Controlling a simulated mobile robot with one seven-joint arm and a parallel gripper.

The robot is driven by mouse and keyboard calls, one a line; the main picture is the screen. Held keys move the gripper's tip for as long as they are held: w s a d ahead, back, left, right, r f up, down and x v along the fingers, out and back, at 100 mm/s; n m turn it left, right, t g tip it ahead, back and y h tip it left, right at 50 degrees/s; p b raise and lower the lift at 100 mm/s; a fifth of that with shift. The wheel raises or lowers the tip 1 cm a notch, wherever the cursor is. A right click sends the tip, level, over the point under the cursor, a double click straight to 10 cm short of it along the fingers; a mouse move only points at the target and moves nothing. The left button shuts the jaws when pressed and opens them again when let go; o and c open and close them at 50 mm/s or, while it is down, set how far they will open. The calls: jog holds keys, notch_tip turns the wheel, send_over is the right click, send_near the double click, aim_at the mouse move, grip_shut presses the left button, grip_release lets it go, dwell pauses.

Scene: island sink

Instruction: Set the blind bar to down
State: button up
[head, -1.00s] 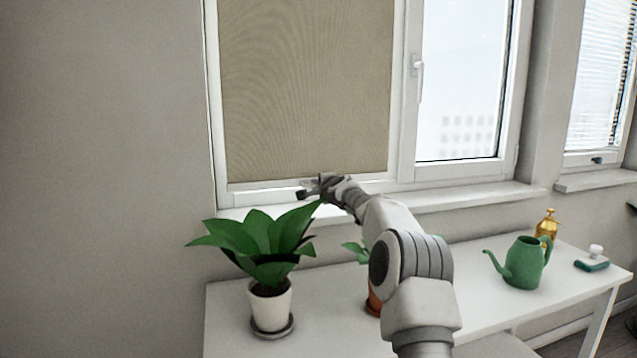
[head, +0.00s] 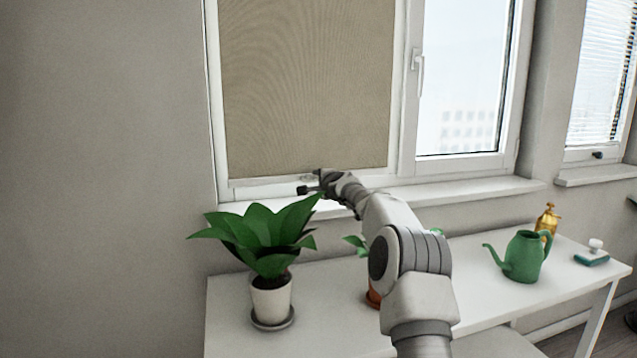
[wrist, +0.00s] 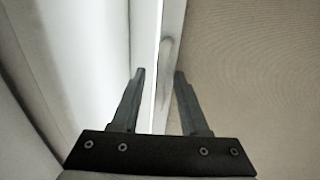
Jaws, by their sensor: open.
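The tan blind (head: 305,90) hangs over the left window pane and reaches almost to the bottom of its frame. It also shows at the right of the wrist view (wrist: 255,70). Its pale bar (head: 262,182) runs along the lower edge. My gripper (head: 308,183) is at the bar's middle, just above the sill. In the wrist view my gripper (wrist: 160,73) is open, with a pale strip, apparently the bar (wrist: 170,45), passing between or just beyond the fingertips. I cannot tell whether they touch it.
A potted plant (head: 268,235) stands on the white table (head: 235,310) below my gripper. A second plant is partly hidden behind my arm. A green watering can (head: 524,258), a gold spray bottle (head: 547,222) and a brush (head: 592,256) stand at the right. The window sill (head: 470,190) is bare.

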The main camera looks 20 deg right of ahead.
jog(key=shift+s, duration=0.1)
jog(key=shift+s+d+b, duration=0.1)
jog(key=shift+s+b, duration=0.4)
jog(key=shift+s, duration=0.1)
jog(key=s+r+b, duration=0.3)
jog(key=s+b, duration=0.2)
jog(key=s, duration=1)
jog(key=shift+s+r, duration=0.15)
jog(key=shift+s, duration=0.2)
